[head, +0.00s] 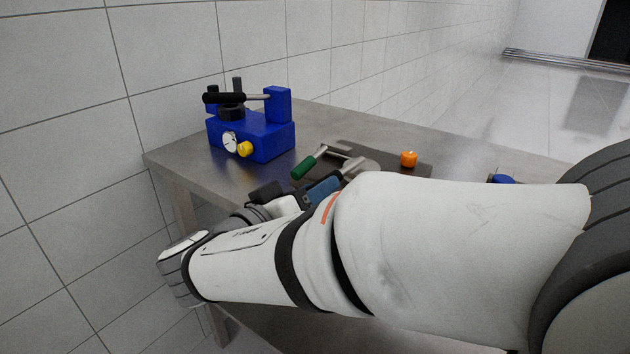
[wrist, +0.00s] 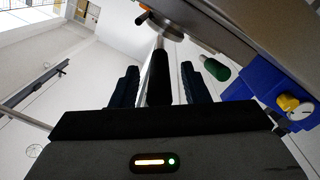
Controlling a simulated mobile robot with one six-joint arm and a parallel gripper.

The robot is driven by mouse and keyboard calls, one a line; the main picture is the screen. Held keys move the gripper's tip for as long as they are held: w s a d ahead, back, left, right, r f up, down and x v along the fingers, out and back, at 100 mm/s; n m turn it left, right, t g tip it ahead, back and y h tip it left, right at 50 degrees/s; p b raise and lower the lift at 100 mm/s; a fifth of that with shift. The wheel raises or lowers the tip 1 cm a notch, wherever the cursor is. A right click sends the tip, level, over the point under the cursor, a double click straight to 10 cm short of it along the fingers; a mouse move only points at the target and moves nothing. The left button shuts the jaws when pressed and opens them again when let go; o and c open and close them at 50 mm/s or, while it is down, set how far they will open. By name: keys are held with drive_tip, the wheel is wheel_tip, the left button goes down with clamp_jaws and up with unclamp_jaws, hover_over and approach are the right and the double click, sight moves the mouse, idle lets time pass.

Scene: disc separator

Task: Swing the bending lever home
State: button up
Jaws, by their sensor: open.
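The bending tool has a round metal body (head: 366,164) on a dark base plate (head: 412,170) on the bench. Its metal lever rod runs toward my gripper (head: 308,193). In the wrist view the lever's black grip (wrist: 158,76) lies between the two dark blue fingers of my gripper (wrist: 160,84), with gaps visible on both sides. The jaws are open. A second handle with a green grip (head: 303,168) lies to the left of the lever; it also shows in the wrist view (wrist: 216,69). My arm hides part of the tool and the lever's grip in the head view.
A blue device (head: 262,138) with a dial gauge, yellow knob and black-handled lever stands at the back left of the bench (head: 320,120). A small orange object (head: 409,159) sits on the plate's right side. A blue item (head: 502,179) shows farther right. A tiled wall is behind.

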drive_tip(key=shift+x, duration=0.95)
clamp_jaws()
